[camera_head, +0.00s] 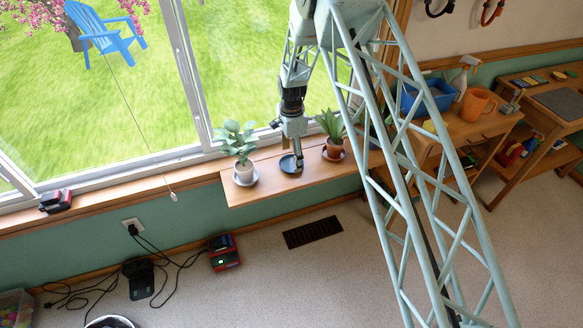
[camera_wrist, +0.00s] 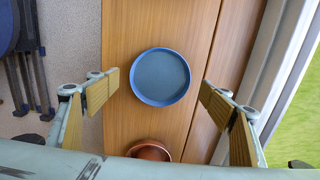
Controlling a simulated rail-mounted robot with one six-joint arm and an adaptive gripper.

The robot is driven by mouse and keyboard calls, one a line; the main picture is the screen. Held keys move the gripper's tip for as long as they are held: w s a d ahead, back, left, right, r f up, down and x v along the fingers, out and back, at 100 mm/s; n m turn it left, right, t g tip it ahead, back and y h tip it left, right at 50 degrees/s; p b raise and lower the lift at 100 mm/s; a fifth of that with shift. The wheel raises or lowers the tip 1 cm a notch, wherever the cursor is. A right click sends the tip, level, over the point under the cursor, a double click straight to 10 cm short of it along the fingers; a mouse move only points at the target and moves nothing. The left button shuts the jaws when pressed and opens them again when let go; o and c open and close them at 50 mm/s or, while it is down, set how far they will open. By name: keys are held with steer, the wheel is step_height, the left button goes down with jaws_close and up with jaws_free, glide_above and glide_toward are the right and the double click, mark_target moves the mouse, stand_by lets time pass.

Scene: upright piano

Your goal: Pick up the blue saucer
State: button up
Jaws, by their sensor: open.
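The blue saucer (camera_wrist: 160,77) is round with a raised rim and lies flat on a wooden shelf (camera_wrist: 131,24). In the wrist view it sits ahead of and between my open fingers, with bare wood between it and each finger. My gripper (camera_wrist: 157,98) is open and empty. In the head view my gripper (camera_head: 298,160) points down over the shelf by the window, right at the saucer (camera_head: 289,164), and partly covers it. I cannot tell the exact height of my fingertips above the saucer.
The terracotta rim (camera_wrist: 150,150) shows close to my gripper in the wrist view. The window (camera_head: 115,150) is behind the shelf.

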mark_target(292, 165)
steer(key=shift+f, duration=1.25)
steer(key=shift+c, duration=0.7)
steer(key=c, duration=0.7)
